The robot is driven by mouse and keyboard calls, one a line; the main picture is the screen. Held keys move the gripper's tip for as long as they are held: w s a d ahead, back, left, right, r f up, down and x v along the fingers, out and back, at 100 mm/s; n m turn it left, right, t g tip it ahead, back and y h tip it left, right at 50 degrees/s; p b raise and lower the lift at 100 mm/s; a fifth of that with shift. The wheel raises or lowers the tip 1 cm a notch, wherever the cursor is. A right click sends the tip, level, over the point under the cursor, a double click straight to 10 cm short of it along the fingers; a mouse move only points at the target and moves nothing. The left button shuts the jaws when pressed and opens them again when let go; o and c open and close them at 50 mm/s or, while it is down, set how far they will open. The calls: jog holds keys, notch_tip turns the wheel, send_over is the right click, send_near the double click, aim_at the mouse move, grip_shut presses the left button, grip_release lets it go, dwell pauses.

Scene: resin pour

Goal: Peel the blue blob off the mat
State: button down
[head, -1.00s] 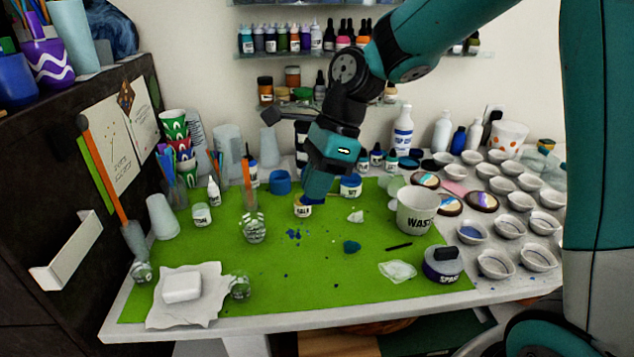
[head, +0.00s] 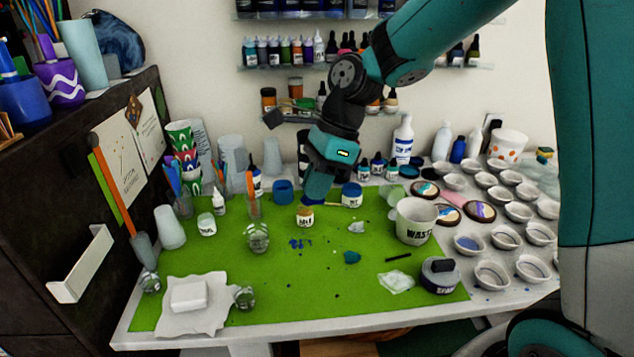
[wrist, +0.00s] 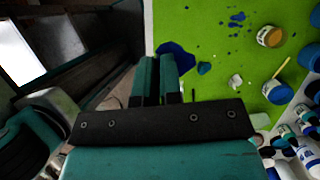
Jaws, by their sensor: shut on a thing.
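My gripper (head: 316,190) is raised above the back middle of the green mat (head: 300,285). Its fingers are shut on a dark blue blob (wrist: 178,54), which sticks out beside the fingertips in the wrist view.
A WASTE cup (head: 416,222), a pale lump (head: 357,227), a dark stick (head: 398,257) and a clear crumpled piece (head: 396,281) are on the mat's right side. A round dark-lidded container (head: 440,277) stands at its corner. Several bowls fill the right. The mat's front middle is mostly clear.

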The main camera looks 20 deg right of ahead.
jog(key=shift+w+r, duration=0.1)
jog(key=shift+r, duration=0.1)
dwell(0.4)
notch_tip(320, 180, up, 4)
jog(key=p, duration=0.5)
jog(key=shift+p, duration=0.3)
